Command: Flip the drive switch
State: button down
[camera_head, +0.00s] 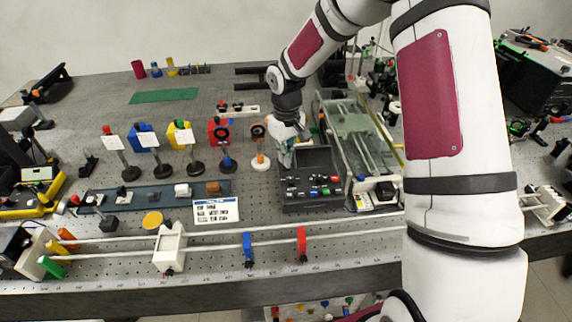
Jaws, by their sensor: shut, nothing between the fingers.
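I cannot single out the drive switch for certain. A dark grey tray-like box (308,203) stands at the centre of the bench, with several small red, blue and white parts on its front portion. To its right is a long clear-topped unit (352,132) with a dark and white block (385,191) at its front end. My gripper (285,160) points down at the back left of the dark box. Its fingers are shut and hold nothing. They are small and partly blurred in this view, so I cannot tell whether they touch the box.
A white rail (210,252) with red and blue clamps runs along the front edge. Several posts with white cards (150,140) stand at the left. An orange-topped post (260,161) stands close left of my gripper. My arm covers the bench's right part.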

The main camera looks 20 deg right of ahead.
jog(key=shift+f+b, duration=0.3)
jog(key=shift+f, duration=0.7)
dwell(0.4)
jog(key=shift+r+p, duration=0.85)
jog(key=shift+r, duration=2.7)
jog(key=s+r+m+t+h, duration=0.1)
jog(key=s+r, duration=0.6)
jog(key=r, duration=0.2)
jog(key=s+r+m+t, duration=0.1)
jog(key=s+r, duration=0.5)
jog(key=r, duration=0.4)
jog(key=s+r+m+t, duration=0.1)
jog(key=s+r, duration=0.1)
jog(key=s, duration=0.7)
jog(key=s+r+t+y, duration=0.1)
jog(key=s+r+t, duration=0.1)
jog(key=s, duration=0.6)
jog(key=shift+s+r+m+t, duration=0.3)
jog(key=shift+s+r+m, duration=0.05)
jog(key=shift+s+m, duration=0.05)
